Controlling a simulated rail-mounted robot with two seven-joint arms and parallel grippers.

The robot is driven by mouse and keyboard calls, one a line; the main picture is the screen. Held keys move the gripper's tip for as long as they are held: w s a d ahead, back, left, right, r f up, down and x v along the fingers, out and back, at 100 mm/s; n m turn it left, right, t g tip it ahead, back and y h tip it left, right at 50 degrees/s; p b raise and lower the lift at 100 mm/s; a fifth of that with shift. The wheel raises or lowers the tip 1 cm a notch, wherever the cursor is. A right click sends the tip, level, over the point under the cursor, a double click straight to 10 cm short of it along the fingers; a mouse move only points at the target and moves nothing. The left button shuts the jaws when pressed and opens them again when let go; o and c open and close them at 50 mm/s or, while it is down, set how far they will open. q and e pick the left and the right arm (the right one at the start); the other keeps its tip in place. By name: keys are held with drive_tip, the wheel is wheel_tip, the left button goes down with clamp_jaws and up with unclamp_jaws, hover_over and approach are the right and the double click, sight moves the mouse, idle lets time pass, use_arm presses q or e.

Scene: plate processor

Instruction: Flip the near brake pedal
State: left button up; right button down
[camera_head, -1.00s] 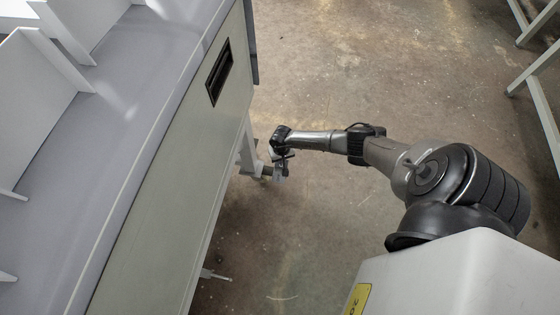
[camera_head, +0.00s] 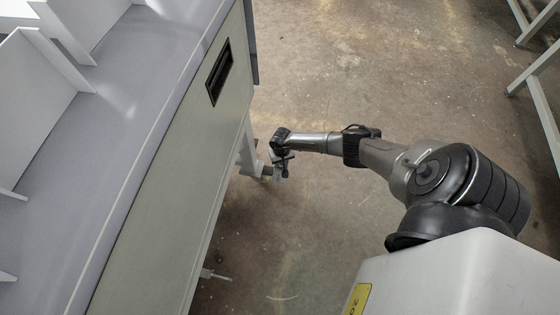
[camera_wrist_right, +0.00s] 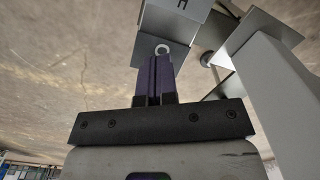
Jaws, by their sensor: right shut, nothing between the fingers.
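The plate processor (camera_head: 170,190) stands at the left in the head view. By one of its legs (camera_head: 246,150), low down, is a small grey foot part (camera_head: 251,169). My right gripper (camera_head: 279,178) is down beside this part. In the right wrist view my right gripper (camera_wrist_right: 155,62) is shut and empty, its dark fingers together. The fingertips are at a grey plate-like part (camera_wrist_right: 172,50) with a small metal ring (camera_wrist_right: 162,49), which may be the brake pedal; I cannot tell whether they touch. My left gripper is not in view.
A light leg (camera_wrist_right: 275,95) rises close to the right of the gripper in the wrist view. Another foot part (camera_head: 215,275) sticks out farther down the processor's side. The concrete floor (camera_head: 330,80) is clear around my arm. A metal frame (camera_head: 540,70) stands at the right.

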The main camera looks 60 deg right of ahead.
drive_tip(key=shift+f, duration=0.9)
idle(0.3)
drive_tip(key=shift+r+p, duration=0.7)
drive_tip(key=shift+r, duration=0.15)
wheel_tip(320, 180, up, 3)
drive_tip(key=shift+r+p, duration=0.1)
drive_tip(key=shift+p, duration=1.15)
drive_tip(key=shift+r+p, duration=0.9)
drive_tip(key=shift+r, duration=0.2)
drive_tip(key=shift+f, duration=0.1)
